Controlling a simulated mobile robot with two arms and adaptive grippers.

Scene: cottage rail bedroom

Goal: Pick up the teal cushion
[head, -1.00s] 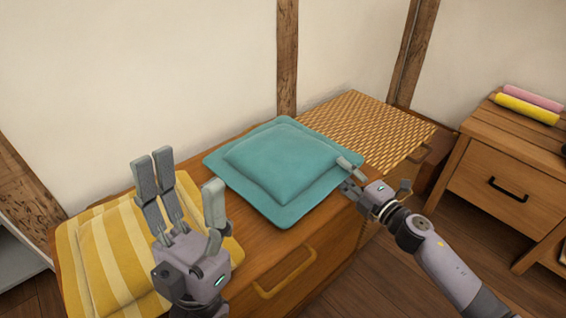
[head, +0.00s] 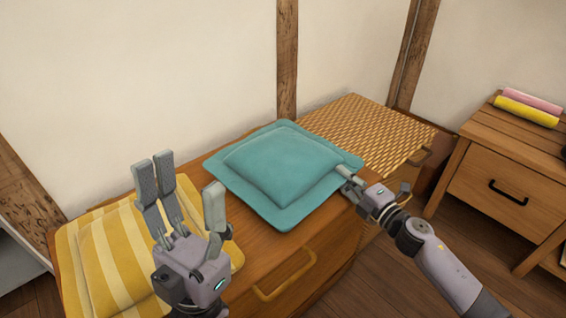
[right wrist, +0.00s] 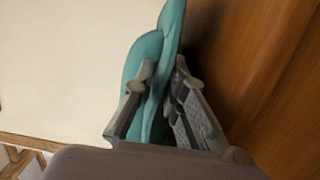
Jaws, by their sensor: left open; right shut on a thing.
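The teal cushion (head: 281,165) lies on the wooden chest (head: 262,262), in the middle of the head view. My right gripper (head: 347,175) is shut on the cushion's right corner. In the right wrist view the teal cloth (right wrist: 160,75) passes between the two fingers of that gripper (right wrist: 158,98). My left gripper (head: 187,187) is open and empty, with its fingers pointing up, in front of the striped cushion and left of the teal one.
A yellow striped cushion (head: 110,260) lies on the left of the chest. A woven-topped piece (head: 368,127) stands behind right. A nightstand (head: 505,172) at the right holds a yellow roll (head: 526,111) and a pink roll (head: 533,99). The wall is close behind.

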